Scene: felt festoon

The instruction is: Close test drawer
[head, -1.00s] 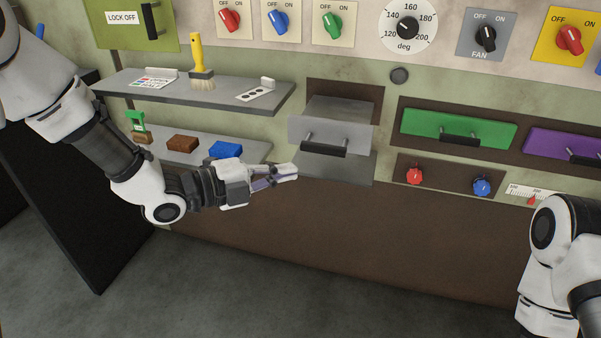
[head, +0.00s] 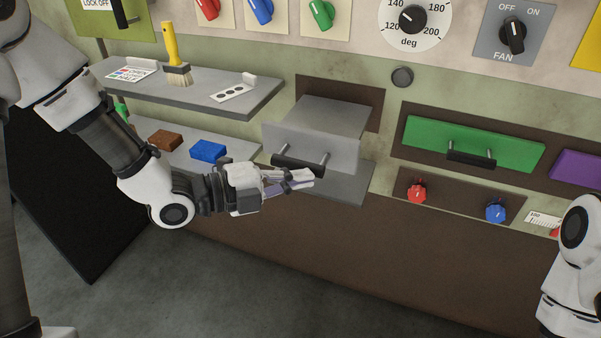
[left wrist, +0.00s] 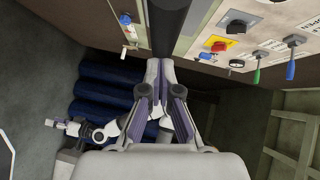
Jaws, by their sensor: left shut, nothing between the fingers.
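The test drawer (head: 310,148) is a grey drawer standing open, pulled out of its dark recess in the head view. Its black bar handle (head: 297,162) is on two posts on the front. My left gripper (head: 310,178) is shut and empty. In the head view its fingertips overlap the space just below the handle and the drawer's lower edge. In the left wrist view a black bar (left wrist: 168,25) runs up from the shut fingertips (left wrist: 160,65); I cannot tell whether they touch it. My right gripper is outside the head view.
A grey ledge (head: 350,186) lies under the drawer. To the left are shelves with a brush (head: 172,55), a brown block (head: 165,140) and a blue block (head: 208,151). To the right are a closed green drawer (head: 430,138), a red knob (head: 417,194) and a blue knob (head: 496,212).

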